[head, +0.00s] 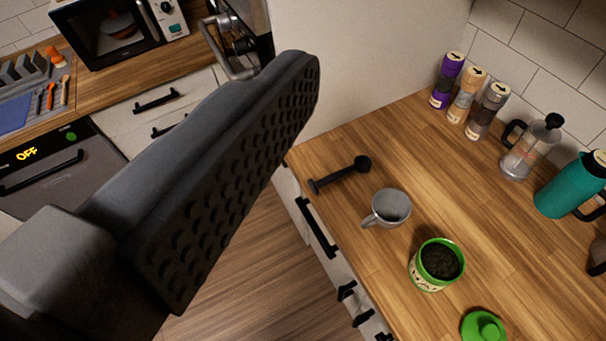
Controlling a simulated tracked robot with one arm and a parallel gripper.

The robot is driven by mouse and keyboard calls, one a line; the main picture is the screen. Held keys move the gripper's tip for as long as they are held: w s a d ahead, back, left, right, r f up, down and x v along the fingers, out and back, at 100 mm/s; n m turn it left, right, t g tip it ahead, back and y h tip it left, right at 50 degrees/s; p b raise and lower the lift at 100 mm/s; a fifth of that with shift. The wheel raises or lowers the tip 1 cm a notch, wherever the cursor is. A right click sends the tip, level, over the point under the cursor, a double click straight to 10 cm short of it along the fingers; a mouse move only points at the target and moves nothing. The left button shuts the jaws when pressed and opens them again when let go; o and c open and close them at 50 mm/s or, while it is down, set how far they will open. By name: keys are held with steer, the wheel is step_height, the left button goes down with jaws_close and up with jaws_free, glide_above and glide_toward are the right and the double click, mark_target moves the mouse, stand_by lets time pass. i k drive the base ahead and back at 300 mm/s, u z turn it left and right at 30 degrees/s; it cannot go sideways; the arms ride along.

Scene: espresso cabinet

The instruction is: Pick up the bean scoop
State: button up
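The bean scoop (341,175) is small and black. It lies on the wooden counter near its left edge, with its round bowl to the right and its handle toward the edge. My gripper (228,180) fills the left of the view. Only one large dark finger shows, its studded inner pad bare with nothing against it, so it looks open and empty. The other finger is out of the frame. The finger appears left of the scoop and apart from it.
A grey mug (391,207) stands close to the scoop. A green bean tin (437,264) and green lid (483,327) are nearer. Several grinders (464,95), a French press (530,148) and a teal flask (572,187) stand farther right. A pale wall (370,60) rises behind.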

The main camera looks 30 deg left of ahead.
mark_target(362, 164)
steer(key=u, duration=0.3)
steer(key=k, duration=1.2)
steer(key=u, duration=0.6)
steer(key=i, duration=2.05)
steer(key=z, duration=0.6)
